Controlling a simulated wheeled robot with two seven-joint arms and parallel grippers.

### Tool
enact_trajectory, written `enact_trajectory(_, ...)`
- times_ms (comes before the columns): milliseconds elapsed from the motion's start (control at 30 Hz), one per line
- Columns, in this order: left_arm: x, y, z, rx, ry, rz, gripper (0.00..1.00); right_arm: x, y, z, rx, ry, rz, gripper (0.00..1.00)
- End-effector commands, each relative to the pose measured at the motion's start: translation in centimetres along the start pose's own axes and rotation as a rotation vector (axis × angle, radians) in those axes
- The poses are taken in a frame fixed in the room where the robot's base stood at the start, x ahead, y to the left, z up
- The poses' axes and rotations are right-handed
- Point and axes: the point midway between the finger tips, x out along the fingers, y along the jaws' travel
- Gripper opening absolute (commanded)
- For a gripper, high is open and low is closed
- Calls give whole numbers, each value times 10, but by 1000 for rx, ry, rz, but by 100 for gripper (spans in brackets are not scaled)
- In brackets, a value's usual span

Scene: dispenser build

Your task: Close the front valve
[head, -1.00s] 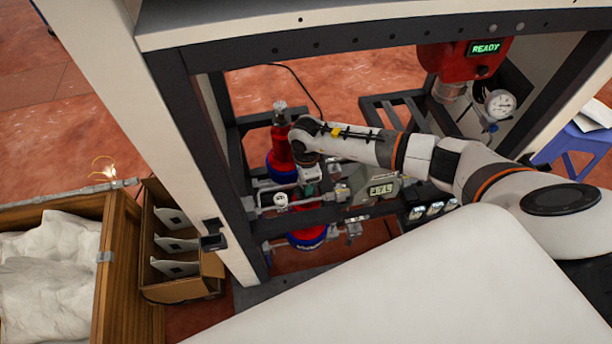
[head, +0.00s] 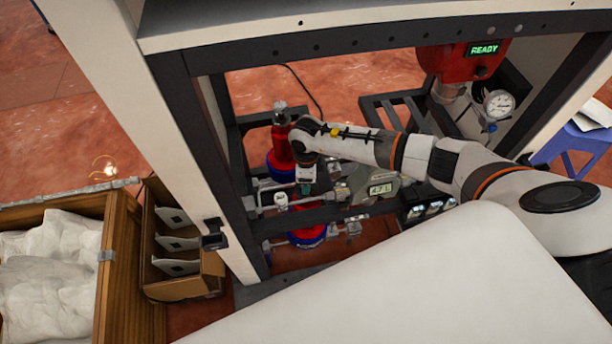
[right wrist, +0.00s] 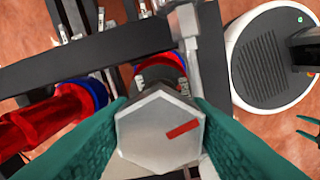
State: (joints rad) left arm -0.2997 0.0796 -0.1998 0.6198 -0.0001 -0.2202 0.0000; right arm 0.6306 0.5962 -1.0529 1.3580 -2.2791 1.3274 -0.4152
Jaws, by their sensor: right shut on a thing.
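The front valve's grey hexagonal knob (right wrist: 150,128) with a red bar mark fills the lower middle of the right wrist view. The teal fingers of my right gripper (right wrist: 158,118) press on both its sides, shut on it. In the head view my right gripper (head: 306,187) reaches down into the frame by the front pipework; its fingers largely hide the knob. At the right edge of the right wrist view, two teal prongs stand apart; they look like my left gripper (right wrist: 308,129), open and empty. My left gripper is not in the head view.
Red bottles (head: 281,140) with blue collars stand inside the dark frame (head: 190,130). A small display (head: 381,190) sits right of the valve. A red dispenser head (head: 465,60) reads READY, above a gauge (head: 499,103). A wooden crate (head: 120,255) and cardboard box (head: 185,288) stand left.

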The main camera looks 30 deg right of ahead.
Motion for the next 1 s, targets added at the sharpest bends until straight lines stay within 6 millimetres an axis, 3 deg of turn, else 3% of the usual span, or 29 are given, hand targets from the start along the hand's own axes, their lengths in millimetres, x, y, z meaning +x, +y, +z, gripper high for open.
enact_trajectory(200, -1, 0, 0, 0, 0, 0, 61, 1, -2, 0, 15, -2, -4, 16)
enact_trajectory(433, -6, 0, 0, 0, 0, 0, 61, 1, -2, 0, 197, -1, -4, 16)
enact_trajectory(1000, -6, 0, 0, 0, 0, 0, 61, 2, -2, 0, 244, -1, -4, 16)
